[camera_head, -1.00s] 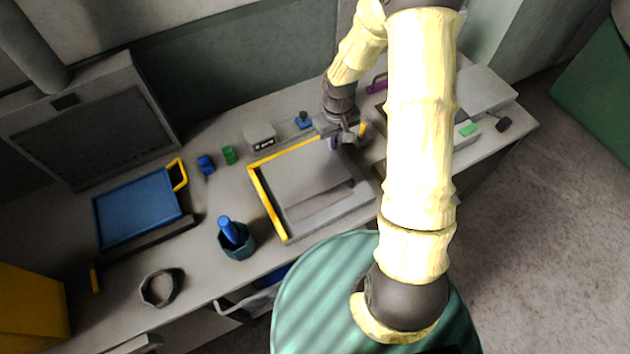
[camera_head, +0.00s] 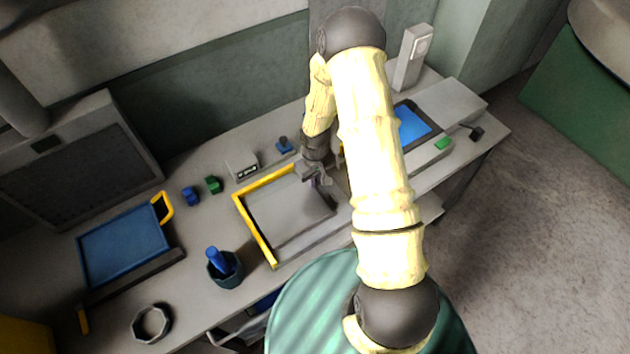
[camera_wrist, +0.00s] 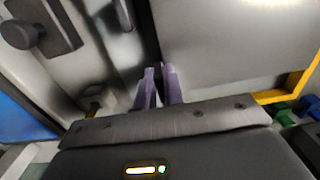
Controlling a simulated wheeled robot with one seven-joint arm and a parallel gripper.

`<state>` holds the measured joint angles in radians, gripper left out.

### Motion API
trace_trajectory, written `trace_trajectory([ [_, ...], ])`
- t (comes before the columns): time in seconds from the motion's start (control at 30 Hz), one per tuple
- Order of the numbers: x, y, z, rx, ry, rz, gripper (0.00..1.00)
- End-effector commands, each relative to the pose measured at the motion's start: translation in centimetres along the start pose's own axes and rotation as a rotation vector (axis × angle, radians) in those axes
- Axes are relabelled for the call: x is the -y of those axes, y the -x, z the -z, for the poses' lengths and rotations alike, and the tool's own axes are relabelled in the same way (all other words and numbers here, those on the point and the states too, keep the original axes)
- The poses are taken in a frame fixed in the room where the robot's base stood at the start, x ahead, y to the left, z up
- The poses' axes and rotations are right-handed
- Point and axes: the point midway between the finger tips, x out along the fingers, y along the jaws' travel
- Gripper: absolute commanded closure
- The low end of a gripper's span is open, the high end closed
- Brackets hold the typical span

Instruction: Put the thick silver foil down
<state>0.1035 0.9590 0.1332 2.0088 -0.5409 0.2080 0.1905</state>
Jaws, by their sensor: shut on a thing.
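The thick silver foil appears as a flat grey sheet (camera_head: 285,218), lying within or just over the yellow-edged tray (camera_head: 257,232). In the wrist view the sheet (camera_wrist: 235,45) fills the upper right. My gripper (camera_head: 318,186) is at the sheet's right side. Its purple fingers (camera_wrist: 159,82) are close together at the sheet's edge and are shut on it. The exact grip line and any gap under the sheet are hard to see.
A blue tray (camera_head: 122,248) lies to the left. A dark cup with a blue handle (camera_head: 225,270) and a dark ring (camera_head: 152,323) stand near the front edge. Small blue (camera_head: 191,196) and green (camera_head: 214,184) blocks sit behind. A blue panel (camera_head: 412,125) lies right.

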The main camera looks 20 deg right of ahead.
Motion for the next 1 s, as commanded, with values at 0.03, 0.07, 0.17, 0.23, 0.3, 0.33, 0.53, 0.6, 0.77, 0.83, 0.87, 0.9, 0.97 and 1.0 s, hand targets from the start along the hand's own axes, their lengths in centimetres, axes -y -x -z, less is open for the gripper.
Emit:
trace_trajectory([
  [0.03,0.0,-0.5,-0.1,0.004,-0.001,0.001,1.00],
  [0.07,0.0,-0.8,-0.1,0.003,-0.002,0.001,1.00],
  [0.17,-0.1,-1.6,-0.1,0.001,-0.001,0.000,1.00],
  [0.23,-0.1,-1.7,0.0,0.000,-0.002,-0.001,1.00],
  [0.3,-0.1,-1.7,0.0,-0.001,-0.002,-0.001,1.00],
  [0.33,-0.1,-1.7,0.0,0.000,-0.002,-0.001,1.00],
  [0.53,0.0,-2.1,0.0,0.000,-0.001,0.000,1.00],
  [0.6,0.0,-2.0,0.0,0.000,-0.001,0.000,0.82],
  [0.77,0.0,-2.0,0.0,0.000,0.000,0.000,0.69],
  [0.83,0.0,-2.0,0.0,0.000,0.000,0.000,0.69],
  [0.87,0.0,-2.0,0.0,0.000,0.000,0.000,0.69],
  [0.9,0.0,-2.0,0.0,0.000,0.000,0.000,0.69],
  [0.97,0.0,-1.9,0.0,0.000,0.000,0.000,0.69],
  [1.0,0.0,-1.8,0.0,0.000,0.000,0.000,0.69],
])
